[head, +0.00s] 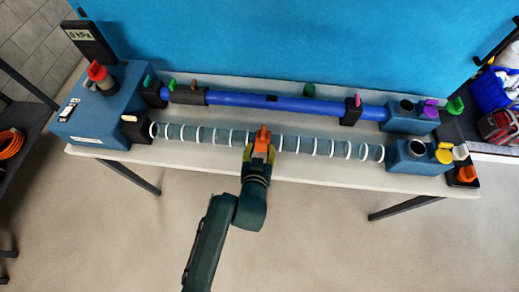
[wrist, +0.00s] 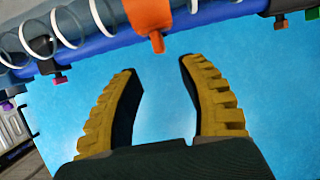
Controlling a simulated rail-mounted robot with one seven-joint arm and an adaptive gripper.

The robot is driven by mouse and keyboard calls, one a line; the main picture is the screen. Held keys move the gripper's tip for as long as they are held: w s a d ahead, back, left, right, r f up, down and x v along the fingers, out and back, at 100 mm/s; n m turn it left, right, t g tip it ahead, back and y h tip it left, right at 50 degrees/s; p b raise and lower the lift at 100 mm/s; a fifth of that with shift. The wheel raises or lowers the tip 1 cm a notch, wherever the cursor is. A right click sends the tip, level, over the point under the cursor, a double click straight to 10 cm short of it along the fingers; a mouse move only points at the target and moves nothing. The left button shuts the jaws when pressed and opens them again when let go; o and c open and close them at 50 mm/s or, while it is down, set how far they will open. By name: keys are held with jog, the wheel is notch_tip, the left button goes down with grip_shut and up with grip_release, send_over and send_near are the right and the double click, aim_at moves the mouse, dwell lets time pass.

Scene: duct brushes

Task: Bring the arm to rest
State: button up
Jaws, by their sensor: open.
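My gripper (head: 257,160) is at the front middle of the table, by the ringed duct. In the wrist view its two yellow ribbed fingers (wrist: 158,68) are spread wide with nothing between them. An orange piece (wrist: 150,14) with a small knob lies just beyond the fingertips, with a visible gap. In the head view the orange piece (head: 263,138) shows at the duct, right above the gripper. My arm reaches in from the bottom of the picture.
The grey duct with white rings (head: 205,135) runs along the table's front, and a blue pipe (head: 235,99) lies behind it. A blue box (head: 95,115) with a gauge stands left; blue blocks (head: 418,157) with coloured parts stand right. The floor in front (head: 350,240) is clear.

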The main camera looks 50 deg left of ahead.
jog(key=v, duration=0.3)
dwell(0.5)
